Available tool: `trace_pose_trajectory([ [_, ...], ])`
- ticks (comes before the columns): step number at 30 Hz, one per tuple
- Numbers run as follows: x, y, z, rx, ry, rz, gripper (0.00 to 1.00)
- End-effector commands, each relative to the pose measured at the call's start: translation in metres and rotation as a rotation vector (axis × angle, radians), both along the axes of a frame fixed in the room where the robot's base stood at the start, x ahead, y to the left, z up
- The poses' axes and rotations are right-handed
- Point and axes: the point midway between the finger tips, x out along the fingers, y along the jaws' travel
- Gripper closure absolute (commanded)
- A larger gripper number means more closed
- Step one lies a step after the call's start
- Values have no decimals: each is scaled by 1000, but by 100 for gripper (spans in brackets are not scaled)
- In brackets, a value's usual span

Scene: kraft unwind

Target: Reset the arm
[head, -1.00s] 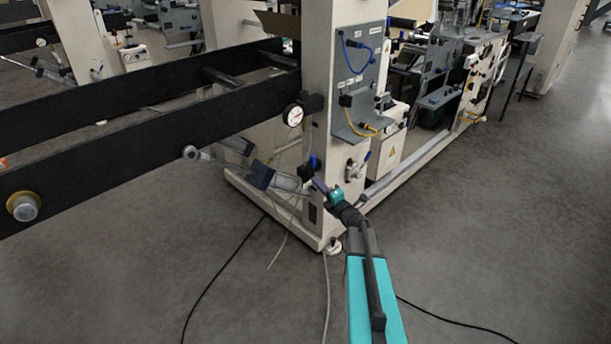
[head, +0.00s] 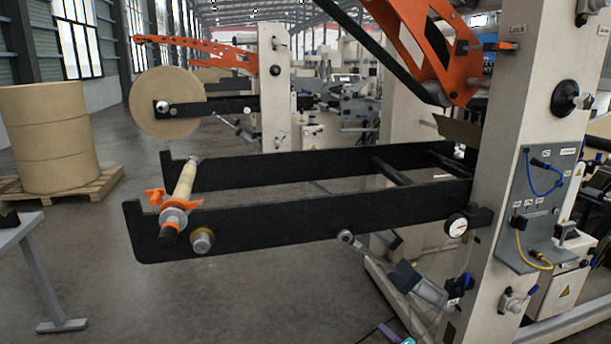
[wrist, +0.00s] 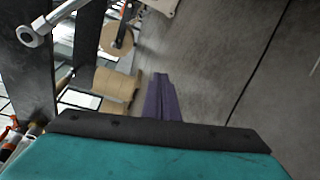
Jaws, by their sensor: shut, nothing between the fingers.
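My gripper shows in the wrist view (wrist: 160,82) as two slim purple fingers, side by side and shut with nothing between them. Behind them are a dark band and a teal body. In the head view only a small teal and purple bit of my gripper (head: 386,334) shows at the bottom edge, below the silver cylinder (head: 432,292) at the foot of the machine column. The rest of my arm is out of that view.
The cream column (head: 490,170) with a grey valve panel (head: 540,215) stands right. Black unwind arms (head: 310,232) reach left, carrying a shaft (head: 184,187). Kraft rolls (head: 50,135) stand on a pallet (head: 75,202) at left.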

Motion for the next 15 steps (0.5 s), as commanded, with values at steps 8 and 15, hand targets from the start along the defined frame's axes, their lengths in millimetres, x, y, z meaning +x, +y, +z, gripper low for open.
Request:
trace_pose_trajectory([
  [8, -61, 116, -58, -273, 40, 305, 100],
  [15, -137, 191, -108, -570, 1, 635, 100],
])
